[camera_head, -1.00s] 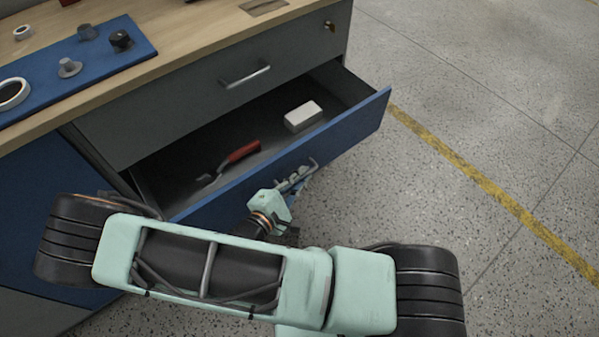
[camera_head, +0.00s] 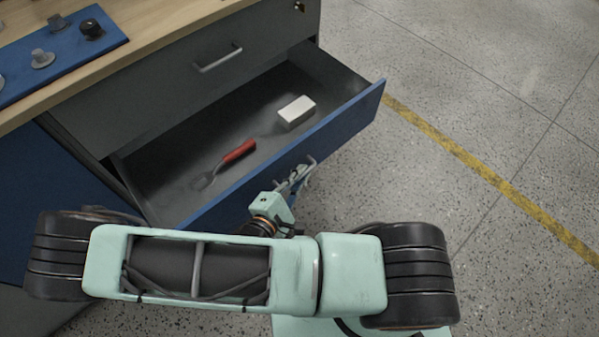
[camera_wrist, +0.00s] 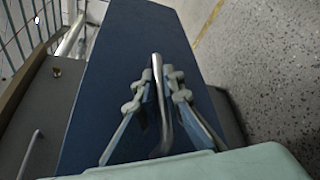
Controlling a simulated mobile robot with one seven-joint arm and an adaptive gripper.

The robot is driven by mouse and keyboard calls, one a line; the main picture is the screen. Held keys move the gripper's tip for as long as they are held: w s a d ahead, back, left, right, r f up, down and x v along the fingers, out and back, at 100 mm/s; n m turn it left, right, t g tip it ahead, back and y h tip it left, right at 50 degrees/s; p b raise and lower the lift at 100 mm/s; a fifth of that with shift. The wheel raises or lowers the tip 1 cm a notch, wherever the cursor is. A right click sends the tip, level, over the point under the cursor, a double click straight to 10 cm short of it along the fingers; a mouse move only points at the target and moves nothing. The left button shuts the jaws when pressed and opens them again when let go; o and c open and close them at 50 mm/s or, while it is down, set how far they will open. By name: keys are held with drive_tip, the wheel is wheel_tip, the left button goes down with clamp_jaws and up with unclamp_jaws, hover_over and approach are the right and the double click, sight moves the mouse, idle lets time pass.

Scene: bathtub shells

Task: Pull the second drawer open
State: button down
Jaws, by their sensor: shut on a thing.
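The second drawer (camera_head: 340,118) has a blue front and stands well open below the closed grey top drawer (camera_head: 175,85). Its blue front also fills the middle of the wrist view (camera_wrist: 115,75). My gripper (camera_head: 296,177) is at the outer face of that front. In the wrist view my gripper (camera_wrist: 158,85) has its two fingers on either side of the drawer's metal bar handle (camera_wrist: 160,110), shut on it. In the head view my arm hides the lower left part of the drawer front.
Inside the drawer lie a red-handled tool (camera_head: 238,152) and a white block (camera_head: 296,110). A wooden worktop (camera_head: 150,45) with a blue mat (camera_head: 60,62) and small parts is above. Speckled floor with a yellow line (camera_head: 470,160) is clear at right.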

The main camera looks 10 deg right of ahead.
drive_tip(key=c, duration=2.3)
unclamp_jaws()
drive_tip(key=shift+s+a, duration=0.1)
drive_tip(key=v, duration=1.2)
drive_tip(key=shift+f, duration=0.1)
